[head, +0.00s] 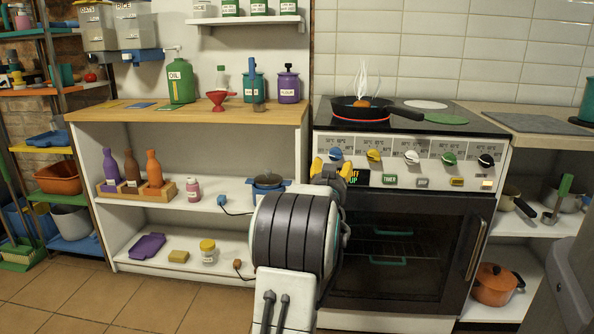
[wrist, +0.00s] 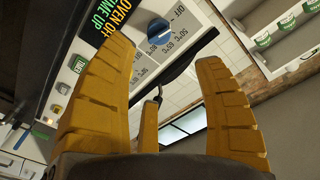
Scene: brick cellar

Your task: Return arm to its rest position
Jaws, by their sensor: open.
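My gripper (head: 333,170) is in front of the left end of the stove's control panel (head: 400,160), with my arm covering part of it. I cannot tell whether a finger touches the panel. The oven display (wrist: 98,22) reads "OVEN OFF" and "TIME UP" in the wrist view.
A steaming black pan (head: 350,111) sits on the stove, its handle pointing right. A wooden-topped shelf (head: 120,112) holding bottles and jars stands left. The oven door (head: 390,250) is closed. Tiled floor (head: 60,300) is clear at the lower left.

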